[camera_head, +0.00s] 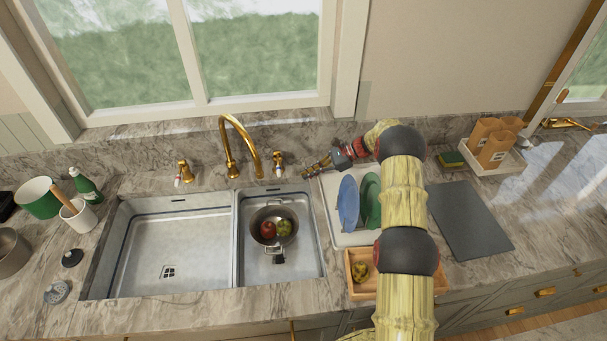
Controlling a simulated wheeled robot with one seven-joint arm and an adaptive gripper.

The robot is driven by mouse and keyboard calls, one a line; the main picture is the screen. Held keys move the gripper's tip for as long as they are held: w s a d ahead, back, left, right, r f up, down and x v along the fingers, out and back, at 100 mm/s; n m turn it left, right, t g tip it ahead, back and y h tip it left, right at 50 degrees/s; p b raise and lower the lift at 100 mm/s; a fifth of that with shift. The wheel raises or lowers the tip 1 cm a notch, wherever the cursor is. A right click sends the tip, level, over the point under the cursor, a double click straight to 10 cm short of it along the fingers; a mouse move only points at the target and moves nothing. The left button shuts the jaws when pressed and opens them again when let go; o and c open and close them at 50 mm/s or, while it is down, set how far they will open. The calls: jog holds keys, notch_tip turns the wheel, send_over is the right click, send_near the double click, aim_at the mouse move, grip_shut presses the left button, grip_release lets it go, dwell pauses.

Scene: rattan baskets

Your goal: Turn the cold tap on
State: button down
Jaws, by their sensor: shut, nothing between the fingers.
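A gold arched faucet (243,145) stands behind the double sink. One gold tap handle (184,172) is to its left and another tap handle (278,162) is to its right. Small coloured marks show on the handles, but they are too small to read which is cold. My gripper (308,172) is shut and empty, a short way right of the right handle and apart from it. It points left toward that handle. My arm reaches in from the lower right. No running water shows under the spout.
A pot (285,213) with a red fruit and a green fruit sits in the right basin. A rack (328,210) with blue and green plates lies beneath my arm. A wooden box (357,291) stands in front. The left basin (150,250) is empty.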

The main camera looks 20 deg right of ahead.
aim_at(278, 164)
jog(key=w+a+p, duration=0.1)
jog(key=a, duration=0.6)
jog(key=shift+w+a+f, duration=0.15)
jog(key=shift+w+a, duration=0.1)
jog(key=shift+a, duration=0.1)
jog(key=shift+r, duration=0.2)
jog(key=shift+r, duration=0.25)
